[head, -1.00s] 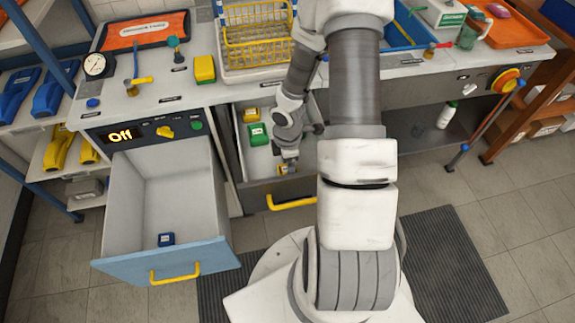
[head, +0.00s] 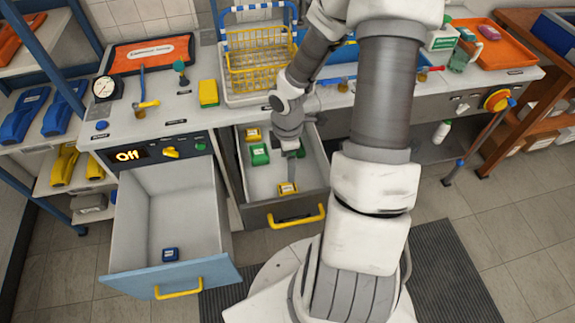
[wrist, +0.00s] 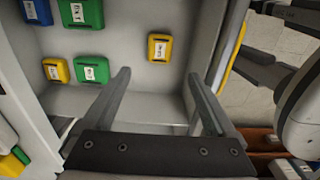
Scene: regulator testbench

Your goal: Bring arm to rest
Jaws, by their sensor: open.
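My arm reaches over the grey open drawer (head: 318,172) right of the blue-fronted one. My gripper (wrist: 156,78) is open and empty, its two fingers apart inside the drawer in the wrist view. A yellow labelled block (head: 287,188) lies on the drawer floor near its front wall, apart from the fingers; it also shows in the wrist view (wrist: 159,47). Another yellow block (head: 252,134) and a green block (head: 259,154) lie farther back. The wrist view also shows a blue block (wrist: 38,12) and a second green block (wrist: 80,12). My arm hides part of the drawer.
The blue-fronted drawer (head: 170,278) stands open at left with a blue block (head: 170,254) inside. The bench's open lower space at right has a white bottle (head: 441,132).

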